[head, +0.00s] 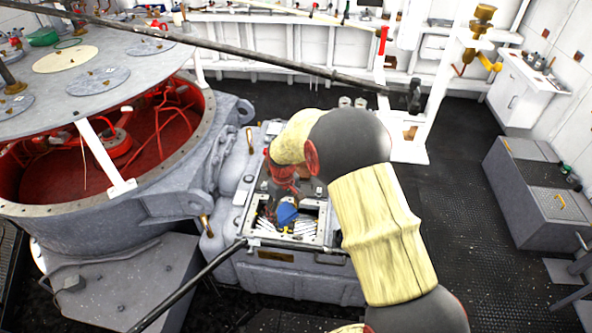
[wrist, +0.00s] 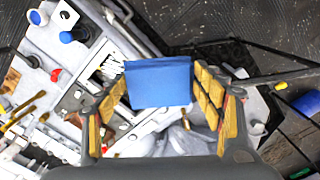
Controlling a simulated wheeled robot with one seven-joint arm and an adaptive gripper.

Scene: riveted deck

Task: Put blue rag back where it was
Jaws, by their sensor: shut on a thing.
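The blue rag (wrist: 160,84) is a flat, squarish blue piece between the two yellow-padded fingers of my gripper (wrist: 162,76). My gripper is shut on it. In the head view the rag (head: 287,214) shows as a small blue patch below my gripper (head: 285,203), over the open-topped grey machine housing (head: 254,233). I cannot tell whether the rag touches anything beneath it. My arm hides part of the housing's right side.
A large round grey machine (head: 125,205) with a red interior stands at the left. A long dark bar crosses above the scene. A grey chest (head: 535,200) stands at the right. The dark deck (head: 455,190) between is clear.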

